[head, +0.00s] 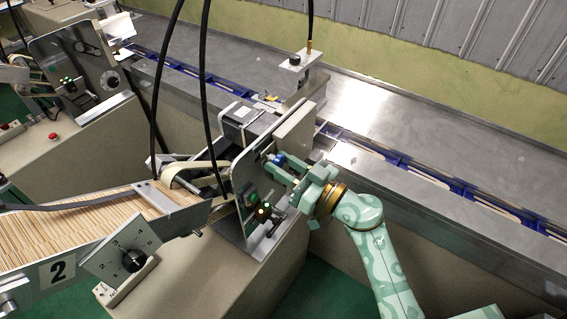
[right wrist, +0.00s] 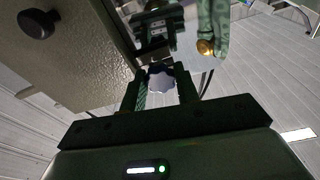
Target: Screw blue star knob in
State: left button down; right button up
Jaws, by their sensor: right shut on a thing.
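The blue star knob (head: 278,159) shows small and partly covered beside the upright metal plate (head: 246,180) of the stick machine. My right gripper (head: 284,168) reaches in from the lower right and is shut on the knob. In the right wrist view the knob (right wrist: 161,80) sits between the two fingers, its lobed outline pale and dark-edged. The knob's shaft and any gap behind it are hidden. My left gripper is in neither view.
A dial box (head: 122,256) and a feed tray of sticks (head: 70,232) lie left. The conveyor (head: 430,180) runs behind. Black cables hang above the machine.

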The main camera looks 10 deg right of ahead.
jog(key=shift+w+a+p, duration=0.1)
jog(key=shift+w+p, duration=0.05)
jog(key=shift+p, duration=0.6)
dwell(0.8)
jog(key=shift+r, duration=0.1)
jog(key=m+p, duration=0.5)
jog(key=p, duration=0.2)
jog(key=m+h+p, duration=0.1)
jog(key=m+p, duration=0.4)
jog(key=p, duration=0.2)
jog(key=shift+r+m+h+p, duration=0.2)
jog(key=shift+m+h+p, duration=0.1)
jog(key=m+h+p, duration=0.1)
jog(key=m+p, duration=0.5)
jog(key=m, duration=0.2)
jog(key=shift+p, duration=0.4)
jog(key=shift+f+m+b, duration=0.3)
jog(key=shift+m+b, duration=0.05)
jog(key=shift+m, duration=0.75)
jog(key=m, duration=0.3)
jog(key=shift+s+f+g, duration=0.15)
jog(key=shift+s+g, duration=0.1)
jog(key=shift+g, duration=0.15)
jog(key=o, duration=0.8)
jog(key=shift+w, duration=0.2)
